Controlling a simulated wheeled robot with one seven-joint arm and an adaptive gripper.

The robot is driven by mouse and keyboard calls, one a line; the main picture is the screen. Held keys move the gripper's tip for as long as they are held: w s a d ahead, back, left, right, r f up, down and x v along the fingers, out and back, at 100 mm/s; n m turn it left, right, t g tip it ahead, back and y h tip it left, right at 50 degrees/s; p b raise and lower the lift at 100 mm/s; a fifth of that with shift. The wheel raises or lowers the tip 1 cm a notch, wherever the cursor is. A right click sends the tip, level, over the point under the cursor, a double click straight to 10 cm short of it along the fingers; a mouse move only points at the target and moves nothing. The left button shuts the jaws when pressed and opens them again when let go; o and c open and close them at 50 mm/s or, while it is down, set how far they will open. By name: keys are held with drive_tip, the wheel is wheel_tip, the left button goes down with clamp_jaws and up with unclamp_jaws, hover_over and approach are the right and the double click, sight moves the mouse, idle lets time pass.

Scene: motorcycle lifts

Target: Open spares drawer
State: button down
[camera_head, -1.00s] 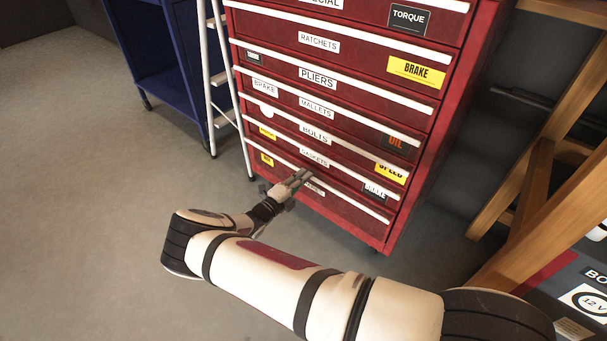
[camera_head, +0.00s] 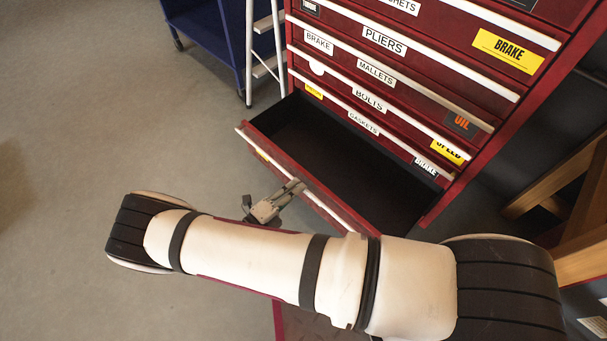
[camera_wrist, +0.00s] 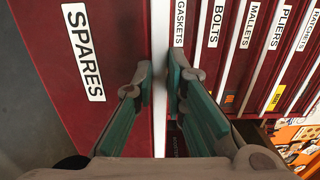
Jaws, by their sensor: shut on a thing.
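The spares drawer (camera_head: 328,212) is the lowest drawer of the red cabinet and is pulled well out. Its dark inside shows, and it looks empty where visible. In the wrist view, its red front (camera_wrist: 122,40) carries a white SPARES label (camera_wrist: 83,52). A white handle strip (camera_wrist: 160,25) runs along the drawer's top edge. My gripper (camera_head: 294,187) is at the middle of this strip. In the wrist view, the two green-padded fingers of my gripper (camera_wrist: 161,80) stand on either side of the strip, shut on it. My arm hides part of the drawer's near right side.
The closed gaskets drawer (camera_head: 390,137) and other shut drawers lie above. A white ladder (camera_head: 266,50) and a blue cart (camera_head: 208,35) stand to the left. A wooden frame (camera_head: 560,185) is at the right. The floor (camera_head: 100,120) at the left is clear.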

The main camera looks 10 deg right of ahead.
drive_tip(key=shift+b+v, duration=0.55)
drive_tip(key=shift+v, duration=2.15)
drive_tip(key=shift+w, duration=0.1)
drive_tip(key=c, duration=1.6)
unclamp_jaws()
drive_tip(key=v, duration=1.2)
